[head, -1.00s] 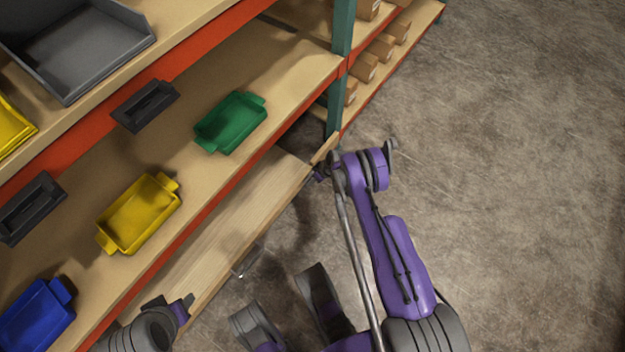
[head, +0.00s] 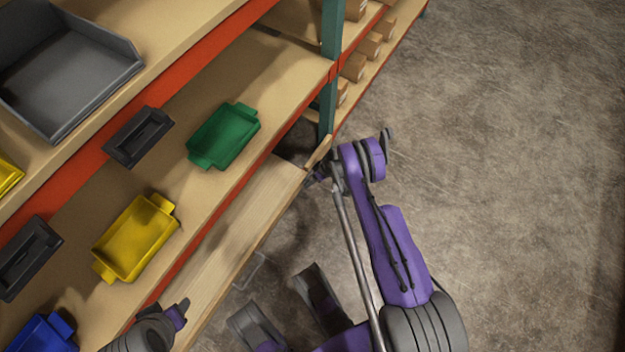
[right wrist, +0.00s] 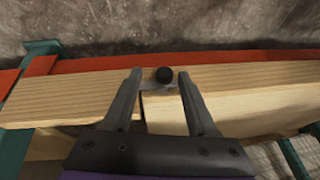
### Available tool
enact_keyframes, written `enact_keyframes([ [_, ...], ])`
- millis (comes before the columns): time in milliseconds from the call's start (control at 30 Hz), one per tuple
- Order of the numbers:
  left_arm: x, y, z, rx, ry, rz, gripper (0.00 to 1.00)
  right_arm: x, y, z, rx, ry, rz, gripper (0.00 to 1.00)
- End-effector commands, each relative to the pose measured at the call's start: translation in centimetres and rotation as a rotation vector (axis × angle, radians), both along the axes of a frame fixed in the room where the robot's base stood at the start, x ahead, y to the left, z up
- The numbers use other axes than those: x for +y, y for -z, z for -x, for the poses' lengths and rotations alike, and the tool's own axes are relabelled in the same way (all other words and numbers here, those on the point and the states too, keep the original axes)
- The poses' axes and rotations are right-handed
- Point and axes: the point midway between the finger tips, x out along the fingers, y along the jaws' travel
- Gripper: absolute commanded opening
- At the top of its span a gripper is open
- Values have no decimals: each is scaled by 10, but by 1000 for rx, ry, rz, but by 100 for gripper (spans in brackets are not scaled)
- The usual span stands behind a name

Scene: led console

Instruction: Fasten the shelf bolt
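The shelf bolt (right wrist: 164,74) has a round black head and stands at a small metal plate where two pale wooden boards meet. My right gripper (right wrist: 159,77) is open around it in the right wrist view, with a finger on each side and a gap to both. In the head view my right gripper (head: 317,174) is at the far end of the loose-looking lower board (head: 236,227), and the bolt cannot be made out there. My left gripper (head: 181,311) is near the board's close end; its fingers are too small to tell open from shut.
The rack shelf holds a green tray (head: 224,137), a yellow tray (head: 136,239) and a blue tray (head: 42,334). A grey bin (head: 75,85) is on the shelf above. A teal post (head: 328,108) stands beyond the board's far end. The concrete floor (head: 500,170) at right is clear.

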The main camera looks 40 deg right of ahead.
Motion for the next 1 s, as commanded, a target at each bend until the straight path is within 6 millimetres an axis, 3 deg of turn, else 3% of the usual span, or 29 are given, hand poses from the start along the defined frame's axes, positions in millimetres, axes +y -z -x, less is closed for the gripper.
enact_keyframes([
  [167,0,-2,0,0,0,0,50,-1,-6,2,0,0,-1,58],
  [500,0,-17,3,-1,0,0,50,-18,-65,22,0,1,0,58],
  [700,0,-24,4,-3,0,0,50,-27,-91,31,0,1,1,58],
  [1000,0,-25,4,-3,0,0,50,-29,-99,34,0,0,0,58],
])
